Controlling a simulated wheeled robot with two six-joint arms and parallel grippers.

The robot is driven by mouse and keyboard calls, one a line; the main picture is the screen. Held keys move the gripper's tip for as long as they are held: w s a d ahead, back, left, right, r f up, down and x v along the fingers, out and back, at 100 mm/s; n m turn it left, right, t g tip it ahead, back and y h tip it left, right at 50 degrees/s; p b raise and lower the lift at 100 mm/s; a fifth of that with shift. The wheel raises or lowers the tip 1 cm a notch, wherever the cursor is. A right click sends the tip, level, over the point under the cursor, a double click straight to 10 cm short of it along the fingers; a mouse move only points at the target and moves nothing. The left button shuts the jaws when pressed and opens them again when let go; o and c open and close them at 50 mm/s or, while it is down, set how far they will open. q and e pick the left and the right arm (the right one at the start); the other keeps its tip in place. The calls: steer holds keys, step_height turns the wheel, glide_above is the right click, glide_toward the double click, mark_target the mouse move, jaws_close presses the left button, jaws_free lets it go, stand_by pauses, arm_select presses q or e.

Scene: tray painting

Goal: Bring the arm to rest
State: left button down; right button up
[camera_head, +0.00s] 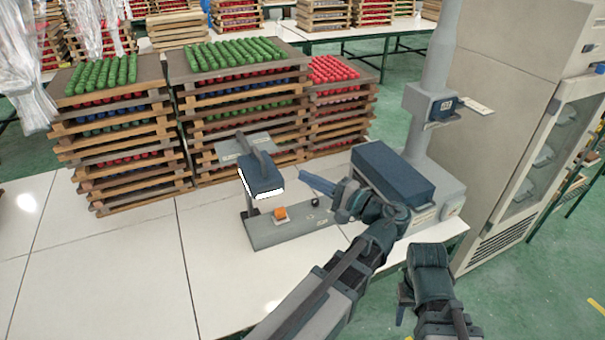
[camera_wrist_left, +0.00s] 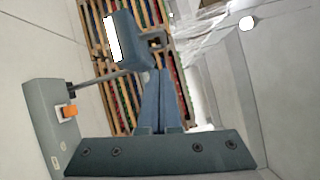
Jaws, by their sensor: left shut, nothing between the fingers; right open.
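My left gripper (camera_head: 305,178) is near the middle of the head view, its blue fingers pointing left, shut and empty. Its closed fingers also show in the left wrist view (camera_wrist_left: 159,85). In the head view the fingertips appear just right of the lamp-like device's dark blue head (camera_head: 262,178) and above its grey base (camera_head: 290,230); I cannot tell the exact gap. My right gripper (camera_head: 404,296) is at the lower right, away from the table's things. It is open, and its fingers are mostly hidden by its dark body.
Stacked wooden trays with green (camera_head: 240,52) and red (camera_head: 335,70) pieces stand behind. The device base carries an orange button (camera_head: 280,212). A blue-topped grey machine (camera_head: 395,172) stands to the right. The white table (camera_head: 110,260) is clear at the left front.

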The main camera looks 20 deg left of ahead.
arm_select(q)
steer(key=shift+d, duration=0.15)
steer(key=s+d+f+g+h, duration=0.1)
steer(key=s+d+f+h, duration=0.25)
steer(key=f, duration=0.35)
steer(key=s+d+f+g+h, duration=0.1)
steer(key=s+d+f+h, duration=0.1)
steer(key=d+f+h, duration=0.4)
steer(key=s+d+f+h, duration=0.2)
steer(key=f+h, duration=0.1)
steer(key=f, duration=0.4)
steer(key=s+d+f+g+h, duration=0.1)
steer(key=s+d+f+h, duration=0.2)
steer(key=d, duration=0.5)
steer(key=shift+s+n+g+h, duration=0.35)
steer(key=shift+s+h, duration=0.2)
steer(key=shift+h, duration=0.2)
